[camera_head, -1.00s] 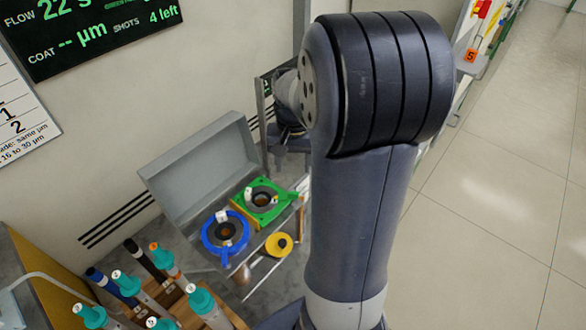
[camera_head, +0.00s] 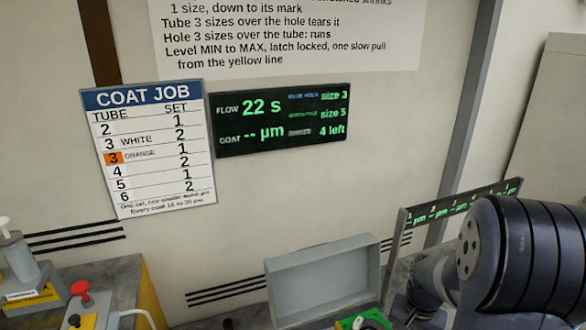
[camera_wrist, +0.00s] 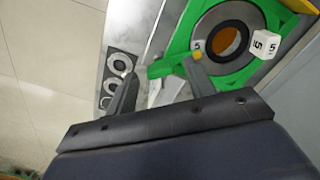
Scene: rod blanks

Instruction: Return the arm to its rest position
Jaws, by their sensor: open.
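My arm (camera_head: 520,255) shows at the lower right of the head view as a thick dark ribbed joint, its lower part cut off by the frame. My gripper (camera_wrist: 161,68) shows in the wrist view with its two grey fingers spread apart and nothing between them. Beyond the fingers is a green holder (camera_wrist: 178,50) with a round dark ring and an amber-brown centre. In the head view the gripper cannot be made out.
A grey open lid or box (camera_head: 322,285) stands against the wall, left of my arm. A thin display bar (camera_head: 460,203) rises close behind the arm. A red knob (camera_head: 80,289) and a pump bottle (camera_head: 15,255) stand at the left. Metal rings (camera_wrist: 119,64) lie beside the holder.

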